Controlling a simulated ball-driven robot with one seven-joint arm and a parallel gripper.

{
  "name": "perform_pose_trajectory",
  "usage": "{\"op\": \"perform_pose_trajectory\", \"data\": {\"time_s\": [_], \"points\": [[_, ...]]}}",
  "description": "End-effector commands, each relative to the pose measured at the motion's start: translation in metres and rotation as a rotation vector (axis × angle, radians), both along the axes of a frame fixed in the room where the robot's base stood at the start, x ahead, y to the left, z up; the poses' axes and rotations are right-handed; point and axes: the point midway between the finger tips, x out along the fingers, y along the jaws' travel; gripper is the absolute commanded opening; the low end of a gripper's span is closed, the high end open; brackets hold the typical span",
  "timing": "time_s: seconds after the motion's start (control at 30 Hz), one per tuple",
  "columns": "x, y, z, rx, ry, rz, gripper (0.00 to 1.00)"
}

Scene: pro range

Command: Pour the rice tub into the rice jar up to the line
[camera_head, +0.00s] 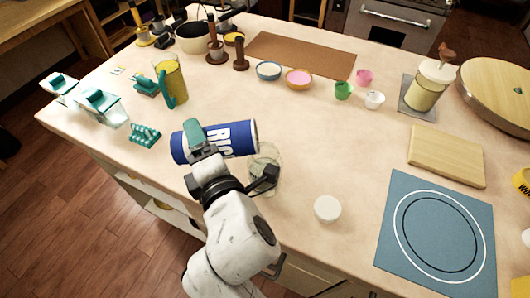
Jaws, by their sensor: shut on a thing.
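My gripper (202,146) is shut on the rice tub (232,138), a blue cylinder with white letters reading "RIC". The tub lies tipped nearly on its side above the counter, its right end close to the rice jar. The rice jar (266,161) is a clear glass vessel standing on the counter just right of my gripper. My wrist partly hides it. I cannot make out rice falling, the fill level or the line on the jar.
A white round lid or bowl (327,209) sits right of the jar. A blue mat (397,204) and a wooden board (446,156) lie further right. A teal rack (145,135) and a yellow-filled pitcher (174,78) stand left and behind. The counter between is clear.

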Motion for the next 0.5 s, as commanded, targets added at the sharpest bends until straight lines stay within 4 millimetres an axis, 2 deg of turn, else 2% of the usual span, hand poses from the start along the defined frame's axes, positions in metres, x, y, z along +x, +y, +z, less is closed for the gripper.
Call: {"op": "perform_pose_trajectory", "data": {"time_s": [0.5], "points": [[0.0002,-0.0006,0.0041,0.032,0.004,0.001,0.28]]}}
